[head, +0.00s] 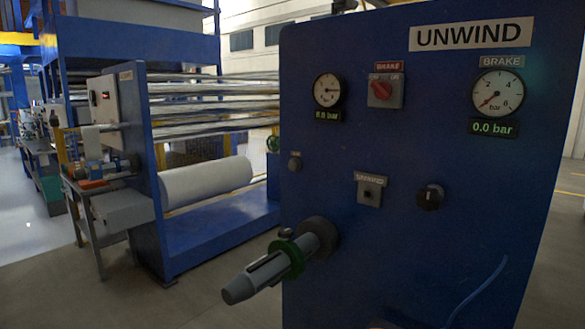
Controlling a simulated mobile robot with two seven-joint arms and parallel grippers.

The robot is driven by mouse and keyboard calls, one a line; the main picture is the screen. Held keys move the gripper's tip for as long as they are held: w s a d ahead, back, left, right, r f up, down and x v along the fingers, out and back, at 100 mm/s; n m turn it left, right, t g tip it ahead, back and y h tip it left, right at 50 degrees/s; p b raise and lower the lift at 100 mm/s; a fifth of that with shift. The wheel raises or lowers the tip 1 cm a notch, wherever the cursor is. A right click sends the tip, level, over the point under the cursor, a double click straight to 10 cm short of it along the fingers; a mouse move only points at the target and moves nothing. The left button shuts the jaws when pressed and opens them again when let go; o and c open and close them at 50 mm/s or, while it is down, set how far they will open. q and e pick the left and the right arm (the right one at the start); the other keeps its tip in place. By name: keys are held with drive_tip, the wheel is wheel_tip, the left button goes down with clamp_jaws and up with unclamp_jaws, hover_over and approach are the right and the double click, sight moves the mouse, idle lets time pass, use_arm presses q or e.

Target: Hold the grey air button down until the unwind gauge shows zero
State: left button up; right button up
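The blue panel (420,150) labelled UNWIND fills the right half of the head view. A round brake gauge (497,91) at its upper right has its red needle at the low end, and its display (494,127) reads 0.0 bar. A smaller gauge (328,90) at upper left has a display (328,115) that seems to read 6.6 or 5.5 bar. A small greyish round button (295,162) sits below that smaller gauge; its tiny label is unreadable, so I cannot tell if it is the air button. Neither gripper is in view.
A grey shaft (262,272) with a green ring (287,258) juts from the panel toward the lower left. A red brake switch (381,91), a small labelled switch box (369,190) and a black knob (430,197) are on the panel.

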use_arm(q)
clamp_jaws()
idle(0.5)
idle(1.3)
